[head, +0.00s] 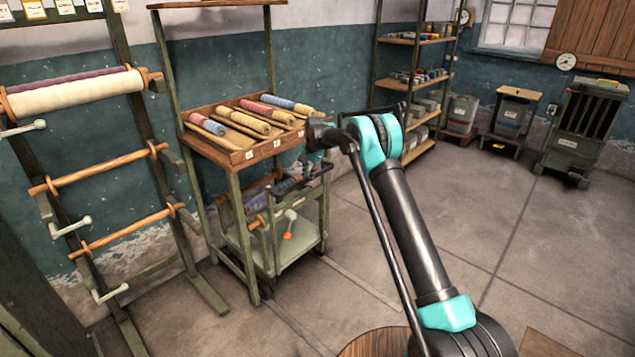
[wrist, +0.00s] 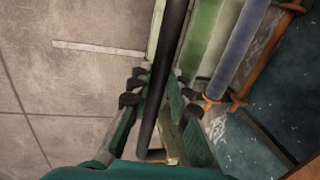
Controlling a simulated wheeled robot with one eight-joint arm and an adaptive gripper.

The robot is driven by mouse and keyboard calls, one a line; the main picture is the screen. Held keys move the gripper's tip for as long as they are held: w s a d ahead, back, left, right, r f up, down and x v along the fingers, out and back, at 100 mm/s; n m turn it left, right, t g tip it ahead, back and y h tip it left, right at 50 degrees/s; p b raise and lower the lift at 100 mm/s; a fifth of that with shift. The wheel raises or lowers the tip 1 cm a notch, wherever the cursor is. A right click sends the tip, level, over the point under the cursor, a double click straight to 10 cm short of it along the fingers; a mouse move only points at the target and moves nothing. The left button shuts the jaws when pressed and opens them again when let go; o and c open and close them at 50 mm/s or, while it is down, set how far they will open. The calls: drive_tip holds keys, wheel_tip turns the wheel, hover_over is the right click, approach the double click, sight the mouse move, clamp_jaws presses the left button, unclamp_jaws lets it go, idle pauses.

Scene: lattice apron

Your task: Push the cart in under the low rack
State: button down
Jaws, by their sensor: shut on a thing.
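The cart is a grey-green metal frame with a pale lower deck (head: 290,262) and dark blue rolls (head: 280,188) above it. The low rack (head: 240,158) is a wooden-topped stand on green legs. The cart stands partly in under it, its near side in front; how deep it reaches is hidden. My gripper (head: 318,158) is at the cart's upper right, largely hidden behind my arm. In the wrist view my gripper (wrist: 160,93) is shut on the cart's dark handle bar (wrist: 172,50), which runs between the fingers. Blue and green rolls (wrist: 237,48) lie beside it.
Several fabric rolls (head: 268,113) lie on the rack top. A tall roll stand with crank handles (head: 100,180) is close on the left. Pale strips (head: 365,285) run along the floor before the cart. The floor (head: 540,240) to the right is clear. Shelves (head: 415,85) stand behind.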

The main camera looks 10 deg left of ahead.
drive_tip(key=shift+w+a, duration=0.65)
drive_tip(key=shift+a, duration=0.2)
drive_tip(key=shift+r, duration=0.1)
drive_tip(key=c, duration=1.4)
unclamp_jaws()
drive_tip(key=shift+a, duration=0.1)
drive_tip(key=r, duration=0.4)
drive_tip(key=s+d+r, duration=0.1)
drive_tip(key=r, duration=0.2)
drive_tip(key=d+r, duration=0.1)
drive_tip(key=r, duration=0.3)
drive_tip(key=shift+s+r, duration=0.2)
drive_tip(key=shift+r, duration=0.1)
